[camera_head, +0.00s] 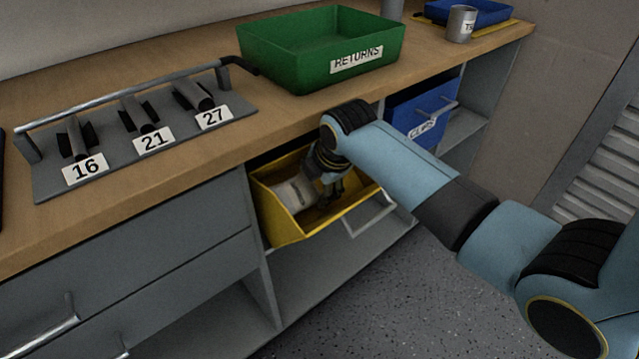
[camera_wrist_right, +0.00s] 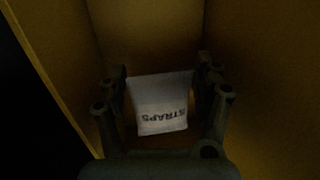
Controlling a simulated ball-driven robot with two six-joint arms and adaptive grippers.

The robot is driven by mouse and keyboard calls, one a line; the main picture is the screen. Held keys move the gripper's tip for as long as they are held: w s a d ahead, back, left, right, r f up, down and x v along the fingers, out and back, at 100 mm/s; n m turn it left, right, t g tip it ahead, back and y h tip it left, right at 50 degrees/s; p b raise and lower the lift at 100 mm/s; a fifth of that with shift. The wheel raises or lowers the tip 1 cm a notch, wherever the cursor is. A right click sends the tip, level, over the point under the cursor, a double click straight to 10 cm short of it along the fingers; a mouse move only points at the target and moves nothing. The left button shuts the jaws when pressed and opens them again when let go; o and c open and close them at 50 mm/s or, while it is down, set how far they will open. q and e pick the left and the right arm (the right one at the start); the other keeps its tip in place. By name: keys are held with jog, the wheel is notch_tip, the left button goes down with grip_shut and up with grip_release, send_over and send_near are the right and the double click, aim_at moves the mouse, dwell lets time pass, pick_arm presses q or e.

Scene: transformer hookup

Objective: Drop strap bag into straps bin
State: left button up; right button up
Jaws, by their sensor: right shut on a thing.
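The straps bin is a yellow open bin (camera_head: 283,228) on the shelf under the bench, seen in the head view. My right gripper (camera_head: 331,192) reaches down inside it. In the right wrist view my right gripper (camera_wrist_right: 163,105) is shut on the strap bag, a small white bag (camera_wrist_right: 158,103) printed STRAPS, between its two fingers. Yellow bin walls (camera_wrist_right: 150,35) surround the bag there. In the head view the white bag (camera_head: 295,193) shows inside the bin at the left of the gripper. The bin's label is not readable. My left gripper is not in view.
A blue bin (camera_head: 408,112) sits on the shelf to the right. The bench top holds a green RETURNS bin (camera_head: 300,60), a grey rack (camera_head: 140,140) with slots 16, 21 and 27, and a grey cup (camera_head: 461,24). The bench edge lies just above the yellow bin.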

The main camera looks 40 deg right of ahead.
jog(key=o, duration=1.7)
jog(key=shift+o, duration=0.4)
jog(key=v, duration=0.7)
jog(key=shift+r, duration=0.25)
